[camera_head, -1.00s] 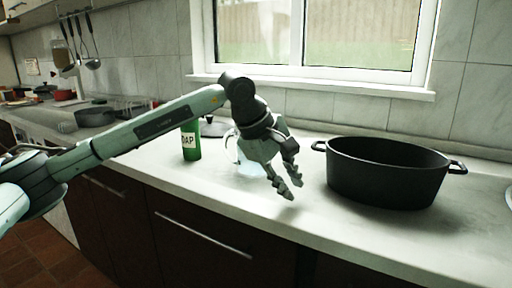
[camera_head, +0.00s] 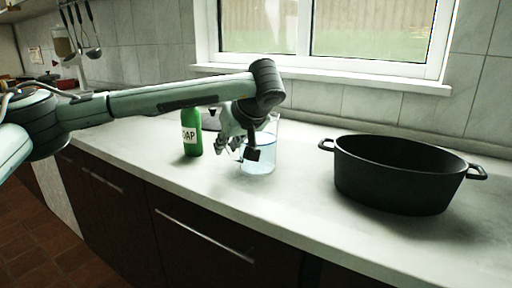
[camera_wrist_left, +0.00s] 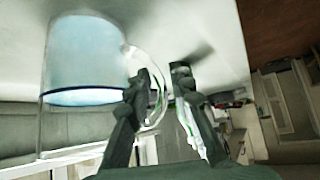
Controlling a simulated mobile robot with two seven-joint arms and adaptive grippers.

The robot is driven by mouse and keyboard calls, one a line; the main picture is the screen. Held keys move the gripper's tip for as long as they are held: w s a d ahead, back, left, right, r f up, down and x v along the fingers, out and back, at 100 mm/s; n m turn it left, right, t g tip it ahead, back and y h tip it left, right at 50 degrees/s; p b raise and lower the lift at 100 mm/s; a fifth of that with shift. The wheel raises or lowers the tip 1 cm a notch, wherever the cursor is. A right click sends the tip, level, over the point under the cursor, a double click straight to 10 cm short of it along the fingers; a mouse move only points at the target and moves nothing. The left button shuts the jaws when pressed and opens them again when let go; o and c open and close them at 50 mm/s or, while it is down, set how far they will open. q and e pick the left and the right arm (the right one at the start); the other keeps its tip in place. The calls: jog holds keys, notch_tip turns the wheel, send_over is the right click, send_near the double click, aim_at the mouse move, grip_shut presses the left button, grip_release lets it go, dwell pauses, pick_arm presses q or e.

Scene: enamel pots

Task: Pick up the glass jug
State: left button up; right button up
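The glass jug (camera_head: 264,160) stands upright on the counter with bluish water in it. My left gripper (camera_head: 240,151) is at its left side, where the handle is, and hides part of the jug. In the left wrist view the jug (camera_wrist_left: 84,58) is at the upper left. There its clear curved handle (camera_wrist_left: 157,104) shows partly in the gap between the fingers of my left gripper (camera_wrist_left: 165,77), partly hidden by one finger. The fingers are apart, not closed on the handle. I cannot tell whether either touches it. My right gripper is not in view.
A green soap bottle (camera_head: 191,134) stands just left of the jug. The window wall is behind.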

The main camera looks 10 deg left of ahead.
pick_arm(q)
jog(key=shift+f, duration=0.1)
grip_shut()
dwell(0.3)
jog(key=shift+a+r, duration=0.1)
jog(key=shift+r, duration=0.1)
dwell(0.3)
